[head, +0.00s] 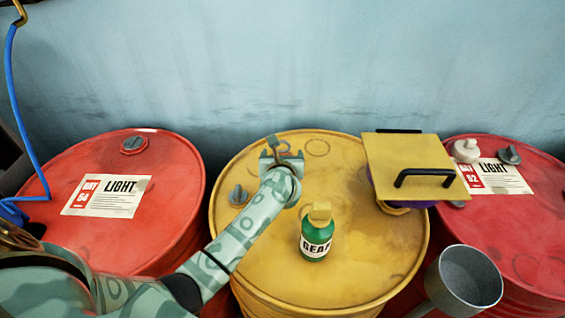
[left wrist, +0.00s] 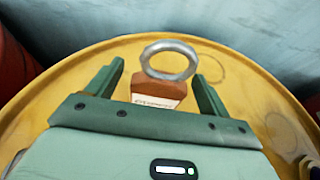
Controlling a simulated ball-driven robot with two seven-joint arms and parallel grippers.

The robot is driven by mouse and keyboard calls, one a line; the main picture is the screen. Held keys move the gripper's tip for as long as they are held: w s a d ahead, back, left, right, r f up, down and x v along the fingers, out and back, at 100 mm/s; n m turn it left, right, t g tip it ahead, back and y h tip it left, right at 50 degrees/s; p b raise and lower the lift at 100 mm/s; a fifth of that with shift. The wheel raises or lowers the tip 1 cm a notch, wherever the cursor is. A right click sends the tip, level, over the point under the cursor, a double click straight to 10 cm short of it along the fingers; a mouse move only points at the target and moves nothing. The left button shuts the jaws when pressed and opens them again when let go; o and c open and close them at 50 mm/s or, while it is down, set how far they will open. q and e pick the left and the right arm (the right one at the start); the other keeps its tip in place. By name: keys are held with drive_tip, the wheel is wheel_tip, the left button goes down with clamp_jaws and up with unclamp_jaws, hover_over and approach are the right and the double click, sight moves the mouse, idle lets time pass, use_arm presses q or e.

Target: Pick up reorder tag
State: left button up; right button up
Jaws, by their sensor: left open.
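The reorder tag (left wrist: 158,92) shows in the left wrist view as a reddish-brown block with a pale printed label, a metal ring (left wrist: 169,46) at its far end. It is over the top of the yellow drum. My left gripper (left wrist: 159,74) is open, with one finger on each side of the tag; I cannot tell whether they touch it. In the head view my left gripper (head: 281,155) is over the far part of the yellow drum (head: 375,262) and hides most of the tag. My right gripper is not in view.
A green bottle (head: 316,240) stands on the yellow drum. A tan plate with a black handle (head: 408,160) covers a purple item at the drum's right. Red drums (head: 165,215) stand on both sides. A grey metal cup (head: 466,285) is at front right. A blue wall is behind.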

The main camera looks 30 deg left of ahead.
use_arm(q)
drive_tip(key=shift+s+r, duration=0.1)
drive_tip(key=shift+c, duration=0.3)
drive_tip(key=c, duration=1)
